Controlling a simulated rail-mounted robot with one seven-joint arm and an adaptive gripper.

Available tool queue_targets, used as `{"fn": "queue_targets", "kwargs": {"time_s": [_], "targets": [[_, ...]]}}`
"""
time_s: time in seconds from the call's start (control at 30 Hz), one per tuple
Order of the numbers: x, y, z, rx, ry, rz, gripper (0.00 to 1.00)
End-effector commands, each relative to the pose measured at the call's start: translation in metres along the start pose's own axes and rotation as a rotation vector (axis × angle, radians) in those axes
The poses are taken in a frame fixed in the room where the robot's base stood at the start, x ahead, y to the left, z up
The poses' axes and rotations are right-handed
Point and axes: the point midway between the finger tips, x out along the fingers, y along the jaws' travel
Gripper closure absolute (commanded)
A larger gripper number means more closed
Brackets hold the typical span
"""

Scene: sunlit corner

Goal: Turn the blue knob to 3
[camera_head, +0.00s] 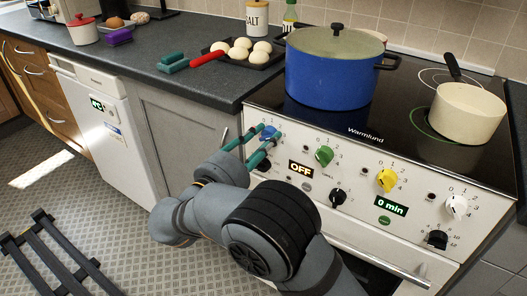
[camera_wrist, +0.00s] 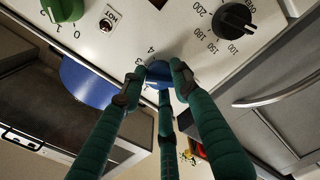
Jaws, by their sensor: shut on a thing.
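The blue knob (camera_head: 268,133) is at the left end of the stove's white control panel (camera_head: 345,165). It also shows in the wrist view (camera_wrist: 158,72), between my fingertips, with the printed 3 and 4 beside it. My gripper (camera_head: 256,146) has teal fingers that reach the panel from the front. In the wrist view my gripper (camera_wrist: 156,82) is shut on the blue knob, with dark fingertips on either side of it. The fingers hide part of the knob and some of its numbers. I cannot tell which number it points at.
A green knob (camera_head: 324,156), a yellow knob (camera_head: 387,180) and a white knob (camera_head: 456,206) are further right. A black knob (camera_head: 338,197) sits below. A blue pot (camera_head: 335,75) and a cream pan (camera_head: 467,112) stand on the hob. The oven handle (camera_head: 400,268) sticks out below.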

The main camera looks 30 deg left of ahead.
Motion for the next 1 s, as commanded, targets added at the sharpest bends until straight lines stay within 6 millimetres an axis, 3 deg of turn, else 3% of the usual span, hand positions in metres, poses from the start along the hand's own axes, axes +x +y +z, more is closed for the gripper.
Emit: {"fn": "queue_targets", "kwargs": {"time_s": [0.03, 0.5, 1.0], "targets": [[0.0000, -0.0066, 0.0013, 0.044, -0.001, 0.000, 0.96], [0.0000, -0.0034, 0.0009, 0.338, -0.002, -0.001, 0.96], [-0.0001, -0.0006, 0.0005, 0.398, -0.002, -0.001, 0.96]]}}
